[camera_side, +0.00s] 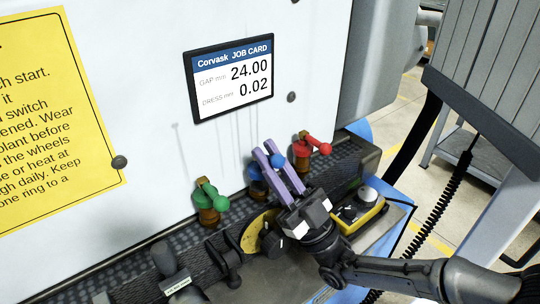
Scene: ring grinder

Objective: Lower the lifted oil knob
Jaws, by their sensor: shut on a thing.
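My gripper (264,148), with two long purple fingers, reaches up from the lower right to a blue knob. It is shut on the blue knob (277,161), whose round ball shows between the fingers. The blue valve body (257,187) is partly hidden behind the fingers. A green knob (208,199) stands to the left, and a red knob (312,145) with a raised lever and ball stands to the right. No oil label can be read on any of them, and the blue knob's height is hard to judge.
A yellow-and-black control box (360,211) sits right of my gripper. A yellow disc (257,231) and dark fittings (165,258) lie to its lower left. A white panel with a job card display (230,77) rises behind the knobs. The red knob is close to my fingers.

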